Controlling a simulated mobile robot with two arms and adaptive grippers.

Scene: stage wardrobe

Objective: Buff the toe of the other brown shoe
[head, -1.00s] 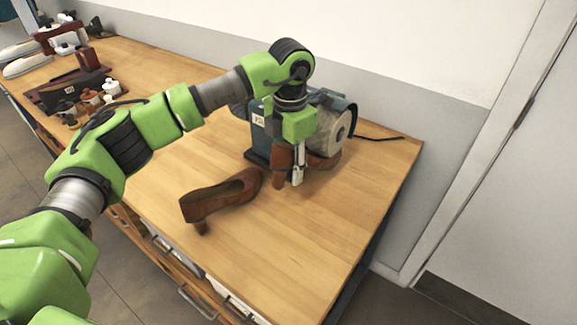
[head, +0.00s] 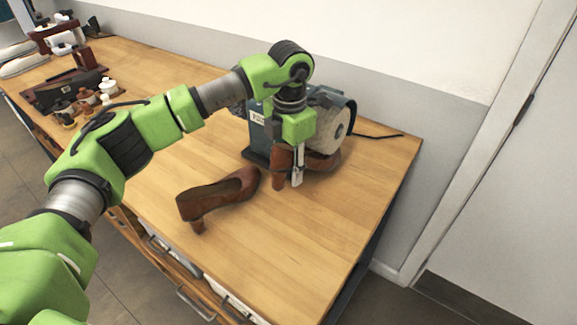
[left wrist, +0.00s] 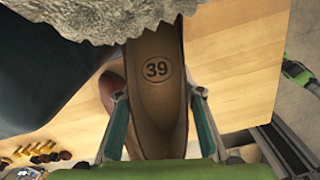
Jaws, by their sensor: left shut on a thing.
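My left gripper (head: 297,178) is shut on a brown heeled shoe (head: 277,181) in front of the buffing machine (head: 257,130). In the left wrist view the fingers (left wrist: 160,118) grip the shoe's sides, and its insole (left wrist: 158,100) shows a circled 39. The shoe's toe end is hidden behind the fluffy grey buffing wheel (left wrist: 110,18); I cannot tell how firmly they touch. The wheel's pale side (head: 335,125) shows in the head view. The other brown shoe (head: 222,196) stands on the table to the left, apart from the gripper. My right gripper does not show in the head view.
The wooden table (head: 270,245) is clear at the front and right. Small bottles (head: 107,88) and a dark box (head: 66,92) stand at the far left. A black cable (head: 378,136) runs behind the machine to the right. The wall is close behind.

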